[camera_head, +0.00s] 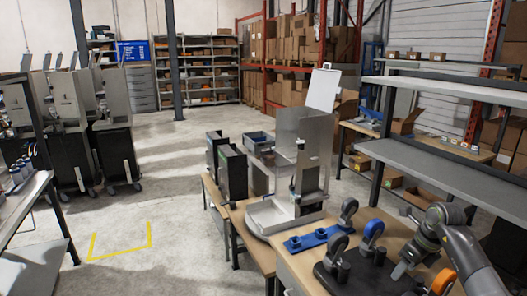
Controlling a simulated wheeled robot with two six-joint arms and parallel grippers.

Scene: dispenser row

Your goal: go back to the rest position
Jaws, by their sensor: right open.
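My right gripper (401,267) is in the lower right of the head view, at the end of my grey arm that comes in from the right edge. It is open, small and dark in the picture. It is over or beside the right part of the wooden table (296,263), close to several upright rollers. I cannot tell whether it touches anything. I see nothing held between its fingers. My left gripper is not in view.
A blue holder (307,241) and a metal dispenser (309,180) stand further left. Grey shelves (440,158) rise behind. The floor at left centre is clear.

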